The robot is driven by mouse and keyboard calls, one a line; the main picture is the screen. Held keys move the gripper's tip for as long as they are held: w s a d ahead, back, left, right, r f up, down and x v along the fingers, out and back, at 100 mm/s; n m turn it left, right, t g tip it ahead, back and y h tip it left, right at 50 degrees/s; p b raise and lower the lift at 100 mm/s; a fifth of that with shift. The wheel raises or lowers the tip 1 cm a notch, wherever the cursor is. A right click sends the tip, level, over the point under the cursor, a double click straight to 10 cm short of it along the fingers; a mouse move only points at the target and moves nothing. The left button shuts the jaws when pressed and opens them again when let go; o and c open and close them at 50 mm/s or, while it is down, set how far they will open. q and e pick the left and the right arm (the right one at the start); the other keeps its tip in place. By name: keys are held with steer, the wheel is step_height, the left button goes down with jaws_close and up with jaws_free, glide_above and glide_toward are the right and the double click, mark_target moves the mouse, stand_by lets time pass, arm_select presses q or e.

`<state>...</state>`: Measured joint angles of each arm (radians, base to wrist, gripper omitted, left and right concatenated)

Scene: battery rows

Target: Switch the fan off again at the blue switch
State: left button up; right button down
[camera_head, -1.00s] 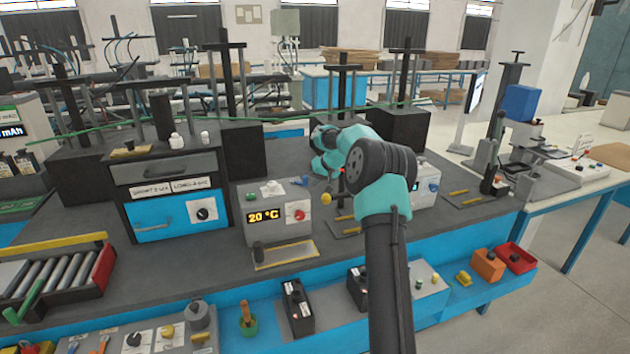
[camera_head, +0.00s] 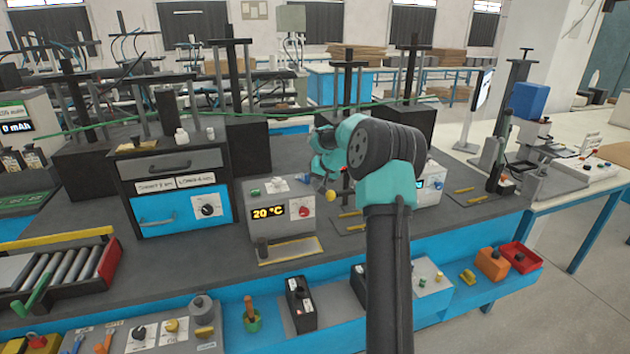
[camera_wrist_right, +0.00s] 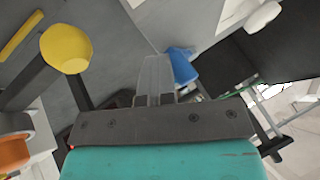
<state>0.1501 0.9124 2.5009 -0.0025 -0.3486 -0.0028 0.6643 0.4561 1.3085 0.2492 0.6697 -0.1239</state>
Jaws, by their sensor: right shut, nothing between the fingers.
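A small blue part (camera_wrist_right: 182,65), which looks like the blue switch, shows in the right wrist view just right of my right gripper's fingertips. Whether they touch it I cannot tell. My right gripper (camera_wrist_right: 155,62) is shut and empty. In the head view my right arm reaches in over the bench, and its teal wrist hides most of the gripper, above the back right of the grey box with the 20 °C display (camera_head: 268,212). I cannot make out a fan for certain.
A yellow ball-topped lever (camera_head: 330,196) stands right of the grey box; its ball (camera_wrist_right: 65,48) is close at left in the wrist view. A drawer unit (camera_head: 178,205) stands left of the box. Dark bench surface lies bare between them and the roller conveyor (camera_head: 62,270).

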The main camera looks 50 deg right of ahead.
steer(key=shift+w+d, duration=0.3)
steer(key=shift+d, duration=0.35)
steer(key=s+d+r, duration=0.4)
steer(key=s+r, duration=0.3)
steer(key=s, duration=0.2)
steer(key=shift+d+r, duration=0.25)
steer(key=shift+r, duration=0.15)
steer(key=shift+d, duration=0.1)
